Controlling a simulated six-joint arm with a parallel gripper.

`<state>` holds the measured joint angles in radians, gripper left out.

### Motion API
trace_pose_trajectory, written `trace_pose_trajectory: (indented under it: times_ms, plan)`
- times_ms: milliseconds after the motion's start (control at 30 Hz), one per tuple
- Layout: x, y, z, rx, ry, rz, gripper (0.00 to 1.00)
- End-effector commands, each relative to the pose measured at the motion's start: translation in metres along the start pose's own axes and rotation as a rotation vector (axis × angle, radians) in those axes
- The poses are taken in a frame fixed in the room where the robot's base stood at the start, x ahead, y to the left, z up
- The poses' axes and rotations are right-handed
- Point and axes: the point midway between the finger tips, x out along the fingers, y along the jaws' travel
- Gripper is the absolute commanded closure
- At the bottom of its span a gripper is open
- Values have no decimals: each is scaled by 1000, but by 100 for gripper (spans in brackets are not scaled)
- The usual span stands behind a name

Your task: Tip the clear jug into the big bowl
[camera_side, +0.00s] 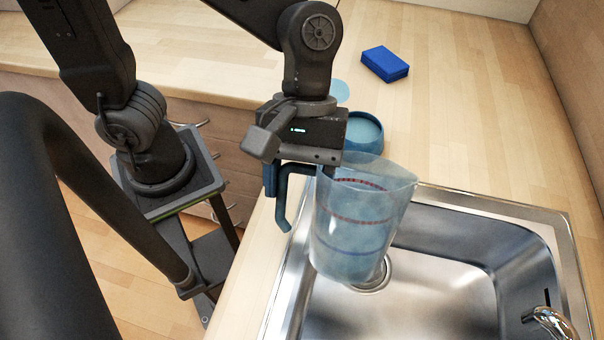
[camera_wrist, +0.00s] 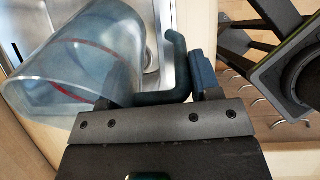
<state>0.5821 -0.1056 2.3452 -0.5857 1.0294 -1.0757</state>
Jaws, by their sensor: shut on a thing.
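The clear jug (camera_side: 358,225) is a see-through bluish measuring jug with red and blue lines and a dark teal handle (camera_side: 283,205). It hangs nearly upright over the left part of the sink. My gripper (camera_side: 295,172) is shut on the jug at its handle side. In the wrist view the jug (camera_wrist: 75,65) lies to the left of my gripper (camera_wrist: 162,92), with its wide mouth toward lower left. I cannot tell how much is inside. A round blue bowl (camera_side: 361,131) stands on the counter behind my gripper, partly hidden by it and the jug's rim.
A steel sink (camera_side: 470,270) with a drain and a tap (camera_side: 550,322) lies below and right of the jug. A blue block (camera_side: 385,64) and a pale blue disc (camera_side: 340,91) lie on the wooden counter (camera_side: 470,110). The counter right of the bowl is clear.

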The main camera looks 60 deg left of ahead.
Motion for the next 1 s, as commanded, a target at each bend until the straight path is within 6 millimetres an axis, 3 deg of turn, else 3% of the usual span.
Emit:
trace_pose_trajectory:
  times_ms: [1000]
  plan:
    - [1, 1, 0, -4, -128, 2, 92]
